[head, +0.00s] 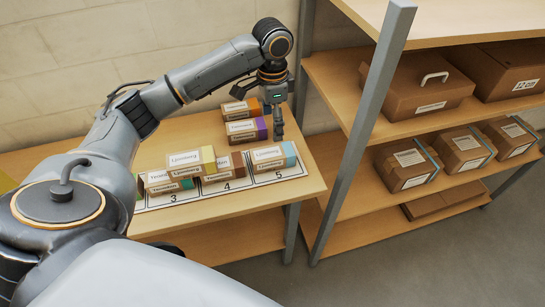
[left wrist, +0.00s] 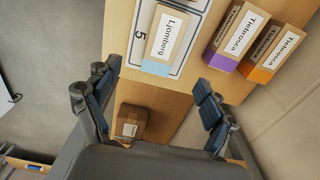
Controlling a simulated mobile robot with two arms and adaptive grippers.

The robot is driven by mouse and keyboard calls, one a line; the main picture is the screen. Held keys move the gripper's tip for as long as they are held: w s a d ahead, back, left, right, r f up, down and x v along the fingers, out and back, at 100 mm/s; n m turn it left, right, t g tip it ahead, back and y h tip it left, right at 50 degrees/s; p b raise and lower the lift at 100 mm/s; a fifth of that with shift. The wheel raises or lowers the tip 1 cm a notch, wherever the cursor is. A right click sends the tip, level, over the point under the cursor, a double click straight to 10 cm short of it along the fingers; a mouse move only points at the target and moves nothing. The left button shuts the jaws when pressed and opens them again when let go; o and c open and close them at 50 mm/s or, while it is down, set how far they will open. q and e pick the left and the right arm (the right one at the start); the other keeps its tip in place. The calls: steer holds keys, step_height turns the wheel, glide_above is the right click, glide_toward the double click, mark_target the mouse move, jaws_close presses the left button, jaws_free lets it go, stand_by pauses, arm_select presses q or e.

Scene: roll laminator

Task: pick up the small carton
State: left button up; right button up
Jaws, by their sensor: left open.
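Several small labelled cartons lie on the wooden table. One with a light blue end (head: 272,158) is at number 5 and shows in the left wrist view (left wrist: 166,40). Behind it are a purple-ended carton (head: 243,131) and an orange-ended one (head: 238,109), also in the left wrist view (left wrist: 274,55). Nearer the left are a brown-labelled carton (head: 222,176), a yellow-ended one (head: 192,163) that looks stacked, and a green-ended one (head: 160,183). Which is meant is unclear. My left gripper (head: 279,128) points down beside the purple-ended carton, open and empty; its spread fingers show in the left wrist view (left wrist: 155,100).
A shelf rack with a grey post (head: 363,130) stands close right of the table. It holds large brown boxes (head: 420,85) and smaller taped boxes (head: 407,163). A brown box (left wrist: 130,122) shows beyond the table edge in the left wrist view. A wall stands behind.

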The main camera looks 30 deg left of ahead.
arm_select(q)
glide_above(272, 152)
steer(key=f, duration=0.8)
steer(key=shift+s+d+p, duration=0.15)
steer(key=shift+s+p, duration=0.05)
steer(key=shift+p, duration=0.1)
steer(key=shift+w+f+p, duration=0.15)
steer(key=shift+f+p, duration=0.1)
steer(key=shift+f, duration=1.15)
steer(key=shift+w+f+p, duration=0.1)
steer(key=shift+f+p, duration=0.15)
steer(key=shift+f, duration=1.1)
steer(key=shift+c, duration=0.2)
steer(key=c, duration=1.3)
steer(key=shift+r, duration=0.1)
